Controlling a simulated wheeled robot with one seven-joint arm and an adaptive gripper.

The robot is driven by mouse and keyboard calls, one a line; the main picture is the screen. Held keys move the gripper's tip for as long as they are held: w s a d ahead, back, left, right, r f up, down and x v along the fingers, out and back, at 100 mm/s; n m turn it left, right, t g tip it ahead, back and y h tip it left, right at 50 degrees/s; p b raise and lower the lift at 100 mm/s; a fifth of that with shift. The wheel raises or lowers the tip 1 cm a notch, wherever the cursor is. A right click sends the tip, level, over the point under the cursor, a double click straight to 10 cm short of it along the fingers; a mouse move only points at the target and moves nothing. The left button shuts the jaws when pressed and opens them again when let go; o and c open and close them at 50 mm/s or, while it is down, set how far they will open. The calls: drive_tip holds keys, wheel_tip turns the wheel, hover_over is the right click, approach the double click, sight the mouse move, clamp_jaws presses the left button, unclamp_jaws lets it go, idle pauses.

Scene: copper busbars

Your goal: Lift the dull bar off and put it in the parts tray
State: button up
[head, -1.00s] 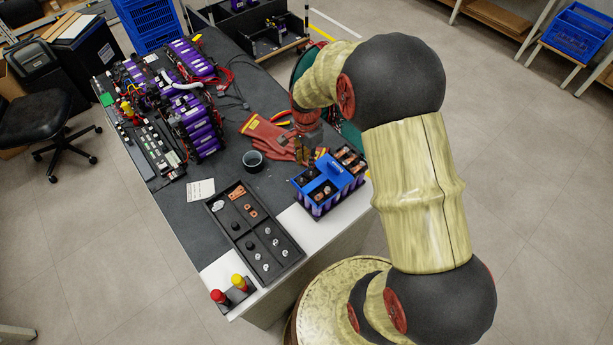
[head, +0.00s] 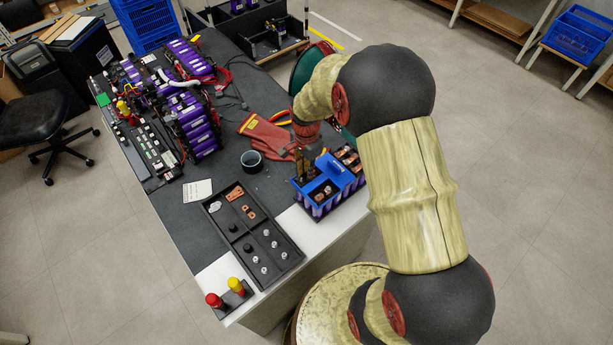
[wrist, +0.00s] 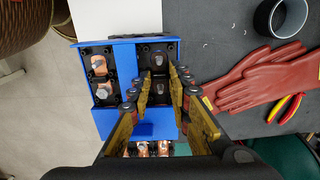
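The battery module with a blue top frame (head: 345,182) stands at the bench's right edge. It fills the middle of the wrist view (wrist: 125,55). My gripper (wrist: 161,76) is open over its dark slot, a finger on each side. Two small studs or bolt heads (wrist: 158,61) show between the fingertips; I cannot tell whether the dull bar lies under them. In the head view my gripper (head: 304,168) is at the module's left end. The black parts tray (head: 276,217) lies left of the module.
The tray holds copper pieces, bolts and dark caps. Red gloves (head: 268,135) and red-yellow pliers (wrist: 291,108) lie beside the module. A dark cup (head: 252,161) stands between gloves and tray. Purple battery packs fill the far left.

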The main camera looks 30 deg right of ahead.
sight(306, 175)
clamp_jaws()
drive_tip(key=shift+r+p, duration=1.5)
drive_tip(key=shift+r, duration=0.55)
drive_tip(key=shift+f, duration=0.1)
